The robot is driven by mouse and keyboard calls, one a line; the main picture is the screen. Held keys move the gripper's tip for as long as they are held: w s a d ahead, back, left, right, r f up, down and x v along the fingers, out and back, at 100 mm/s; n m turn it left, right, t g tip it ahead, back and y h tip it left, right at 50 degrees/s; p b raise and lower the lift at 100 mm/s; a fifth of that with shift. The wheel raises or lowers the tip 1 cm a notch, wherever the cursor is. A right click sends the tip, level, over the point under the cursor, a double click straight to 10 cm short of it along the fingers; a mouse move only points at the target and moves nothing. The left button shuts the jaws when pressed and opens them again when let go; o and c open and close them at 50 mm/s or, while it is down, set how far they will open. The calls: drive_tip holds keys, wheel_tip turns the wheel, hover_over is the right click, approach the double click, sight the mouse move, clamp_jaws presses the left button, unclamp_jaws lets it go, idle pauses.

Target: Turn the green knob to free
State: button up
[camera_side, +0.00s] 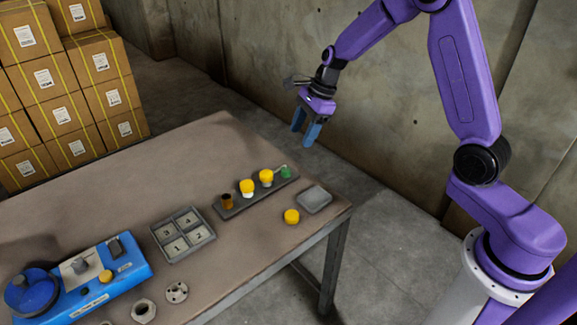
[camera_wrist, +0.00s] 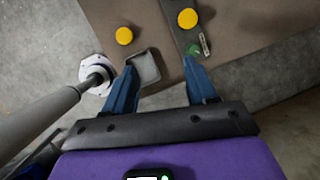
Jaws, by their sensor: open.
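A small green piece (camera_side: 286,172), the only green thing I can make out that could be the knob, sits at the far right end of a dark grey rack (camera_side: 238,209) on the table. It also shows in the wrist view (camera_wrist: 193,50), just beyond my right fingertip, with a small pale strip beside it. Any marking for "free" is too small to read. My gripper (camera_side: 305,137) has blue fingers, is open and empty, and hangs in the air above and beyond the green piece. The wrist view shows its fingers (camera_wrist: 159,66) spread apart.
The rack also holds yellow-capped containers (camera_side: 247,187) and a brown one (camera_side: 227,202). A grey dish (camera_side: 314,199) and a yellow cap (camera_side: 292,216) lie near the table's right edge. A numbered tray (camera_side: 183,234) and a blue machine (camera_side: 75,282) stand further left.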

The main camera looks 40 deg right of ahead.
sight(287, 168)
drive_tip(key=w+d+f+m+t, duration=0.1)
drive_tip(key=w+d+f+m, duration=0.25)
drive_tip(key=d+m, duration=0.35)
drive_tip(key=x, duration=1.1)
drive_tip(key=w+x, duration=0.1)
drive_tip(key=x, duration=0.5)
drive_tip(key=shift+d, duration=0.2)
drive_tip(key=c, duration=1.1)
